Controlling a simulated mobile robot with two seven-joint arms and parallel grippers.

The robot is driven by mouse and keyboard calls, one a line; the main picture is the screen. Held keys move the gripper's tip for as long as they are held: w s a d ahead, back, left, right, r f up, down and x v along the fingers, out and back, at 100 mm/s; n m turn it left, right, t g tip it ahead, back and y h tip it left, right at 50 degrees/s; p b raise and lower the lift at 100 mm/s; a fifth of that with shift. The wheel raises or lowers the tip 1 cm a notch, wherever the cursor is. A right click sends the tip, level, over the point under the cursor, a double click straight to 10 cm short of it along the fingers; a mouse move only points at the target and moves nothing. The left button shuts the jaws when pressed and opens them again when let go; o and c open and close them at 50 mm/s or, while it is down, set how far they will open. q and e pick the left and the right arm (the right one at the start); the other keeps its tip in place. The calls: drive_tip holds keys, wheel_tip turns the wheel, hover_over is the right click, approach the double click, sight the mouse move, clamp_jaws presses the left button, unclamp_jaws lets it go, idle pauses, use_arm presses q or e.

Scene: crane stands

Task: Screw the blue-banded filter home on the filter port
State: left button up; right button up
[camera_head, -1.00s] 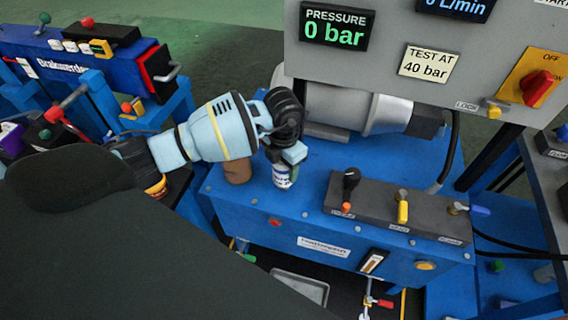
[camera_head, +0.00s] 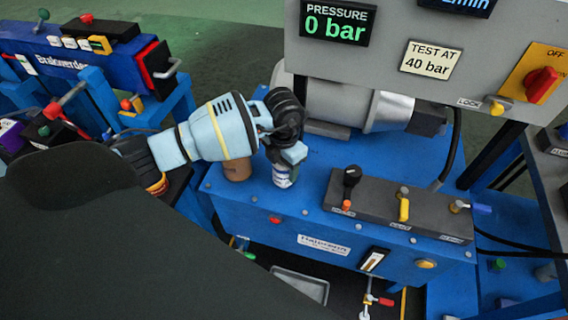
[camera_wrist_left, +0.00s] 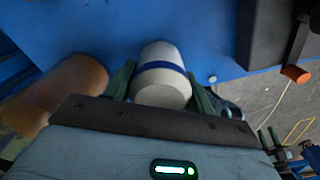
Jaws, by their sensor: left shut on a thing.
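The blue-banded filter (camera_head: 281,178) is a small white cylinder with a blue band. It stands on the blue bench top near the bench's left end, below my left gripper (camera_head: 285,158). In the left wrist view the filter (camera_wrist_left: 161,76) sits between the two green fingers of my left gripper (camera_wrist_left: 160,88), which are shut on it. The filter port is hidden; I cannot tell how far the filter is seated on it. My right gripper is not in view.
A brown cylinder (camera_head: 237,168) stands just left of the filter. A dark valve block (camera_head: 398,210) with levers lies to the right. A grey panel (camera_head: 440,50) showing 0 bar stands above a silver motor (camera_head: 385,110). Blue top between filter and block is clear.

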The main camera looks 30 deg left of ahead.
use_arm(q)
drive_tip(key=shift+f, duration=0.3)
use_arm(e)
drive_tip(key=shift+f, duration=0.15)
use_arm(q)
drive_tip(key=m+b, duration=0.1)
drive_tip(key=m, duration=0.4)
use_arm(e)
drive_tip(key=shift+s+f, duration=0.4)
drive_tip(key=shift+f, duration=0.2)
use_arm(q)
drive_tip(key=shift+m+b, duration=0.55)
drive_tip(key=shift+m, duration=0.65)
drive_tip(key=m, duration=0.3)
drive_tip(key=shift+b, duration=0.35)
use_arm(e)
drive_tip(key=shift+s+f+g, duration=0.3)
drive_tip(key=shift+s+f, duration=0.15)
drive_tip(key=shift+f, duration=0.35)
